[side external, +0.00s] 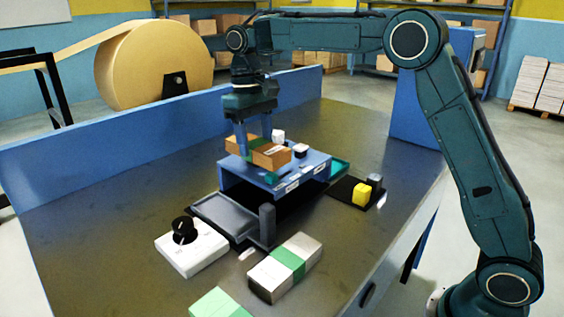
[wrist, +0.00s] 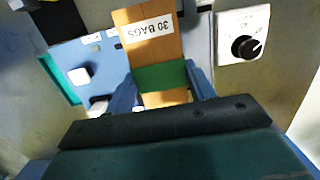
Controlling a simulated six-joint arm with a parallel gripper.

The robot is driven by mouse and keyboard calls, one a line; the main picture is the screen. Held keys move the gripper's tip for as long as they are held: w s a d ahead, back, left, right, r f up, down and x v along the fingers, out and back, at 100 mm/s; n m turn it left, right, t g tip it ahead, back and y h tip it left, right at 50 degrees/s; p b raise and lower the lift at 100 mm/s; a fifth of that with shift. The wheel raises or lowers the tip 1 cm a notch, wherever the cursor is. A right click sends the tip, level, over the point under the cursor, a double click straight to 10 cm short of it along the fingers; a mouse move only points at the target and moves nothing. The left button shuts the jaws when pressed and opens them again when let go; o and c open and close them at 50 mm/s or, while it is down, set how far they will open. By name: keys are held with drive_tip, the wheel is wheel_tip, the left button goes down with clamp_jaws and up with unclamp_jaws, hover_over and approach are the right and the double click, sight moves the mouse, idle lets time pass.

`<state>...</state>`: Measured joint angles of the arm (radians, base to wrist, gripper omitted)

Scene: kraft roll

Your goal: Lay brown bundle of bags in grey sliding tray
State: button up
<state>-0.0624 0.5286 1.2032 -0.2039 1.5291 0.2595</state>
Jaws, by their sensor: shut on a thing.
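The brown bundle of bags (side external: 271,155) has a green band around its middle and a white label reading "30 BAGS", clear in the wrist view (wrist: 138,28). My gripper (side external: 256,140) points down and is shut on the bundle across its band; the fingers flank it in the wrist view (wrist: 161,90). The bundle is over the top of a blue housing (side external: 240,178); I cannot tell whether it touches. The grey sliding tray (side external: 222,211) sticks out from the housing's front left, looks empty, and has an upright dark grey post at its front.
A white box with a black knob (side external: 197,252) stands left of the tray. A grey-white bundle with a green band (side external: 286,266) lies in front. Small blocks (side external: 300,150) sit on the housing. A yellow block (side external: 361,193) sits on a black pad at right. A low blue wall (side external: 120,152) runs behind.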

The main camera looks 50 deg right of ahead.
drive_tip(key=w+a+f, duration=0.3)
drive_tip(key=a+f, duration=0.4)
drive_tip(key=shift+w+a, duration=0.25)
drive_tip(key=shift+a, duration=0.05)
drive_tip(key=shift+f, duration=0.2)
drive_tip(key=shift+f, duration=2.55)
drive_tip(key=shift+f, duration=0.2)
drive_tip(key=o, duration=1.1)
